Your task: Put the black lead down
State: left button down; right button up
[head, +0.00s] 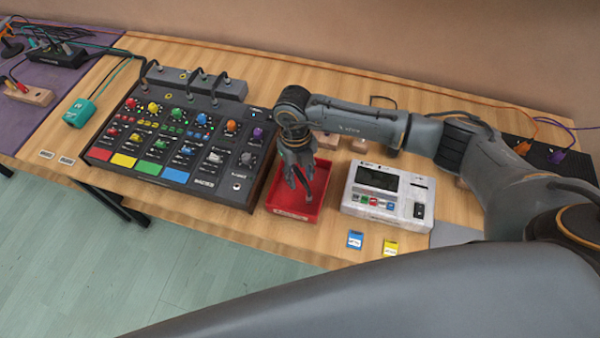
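My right gripper (301,184) reaches down over a small red tray (290,214) in the middle of the table. Its fingers look spread apart. A short black lead (297,188) shows at the fingertips, over the tray's floor. The fingers partly hide it, and whether it touches them cannot be told for sure. My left gripper is not in view.
A black mixer (160,150) with coloured knobs stands close left of the tray. A white device (388,195) with a screen stands close right. Cables run behind the mixer.

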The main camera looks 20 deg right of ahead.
jog(key=shift+r, duration=0.25)
notch_tip(320, 180, up, 12)
jog(key=w+b, duration=0.1)
jog(key=b, duration=0.2)
jog(key=shift+w+a+f, duration=0.15)
jog(key=shift+w, duration=0.05)
dwell(0.3)
